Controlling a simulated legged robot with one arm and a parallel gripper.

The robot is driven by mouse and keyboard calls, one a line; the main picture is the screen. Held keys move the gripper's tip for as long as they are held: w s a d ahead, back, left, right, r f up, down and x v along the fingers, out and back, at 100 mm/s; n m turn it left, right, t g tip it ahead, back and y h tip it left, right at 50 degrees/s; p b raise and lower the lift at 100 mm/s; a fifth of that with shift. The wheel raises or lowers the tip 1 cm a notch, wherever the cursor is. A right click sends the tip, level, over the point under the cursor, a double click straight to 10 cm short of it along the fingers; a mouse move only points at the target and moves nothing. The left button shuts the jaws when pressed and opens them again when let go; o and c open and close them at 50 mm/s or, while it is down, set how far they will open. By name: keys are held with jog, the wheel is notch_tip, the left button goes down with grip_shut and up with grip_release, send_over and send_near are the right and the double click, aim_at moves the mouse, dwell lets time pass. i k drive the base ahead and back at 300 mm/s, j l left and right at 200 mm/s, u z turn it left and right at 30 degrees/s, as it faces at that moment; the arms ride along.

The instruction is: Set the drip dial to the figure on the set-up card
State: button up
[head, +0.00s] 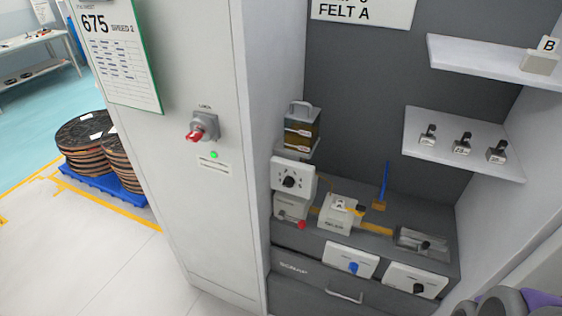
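A white box with a black round knob (289,181) and marks around it sits below a reservoir of amber liquid (302,130); it looks like the drip dial, but its label and figures are too small to read. A green-edged sheet (118,55) on the cabinet reads "675" and "SPEED 2"; its smaller lines are unreadable. A white card (362,10) on the back wall, cut off by the top edge, reads "FELT A". I cannot tell which is the set-up card. My gripper is not seen; grey and purple parts at the lower right seem to be my arm.
The cabinet has a red rotary switch (201,128) and green light. A red knob (301,224), a blue-knob panel (340,258) and another black-knob panel (405,278) lie lower in the bay. Shelves at right hold small blocks (462,148). Pale floor is open at left.

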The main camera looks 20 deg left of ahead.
aim_at(289, 181)
jog(key=k+u, duration=0.1)
jog(key=u, duration=0.95)
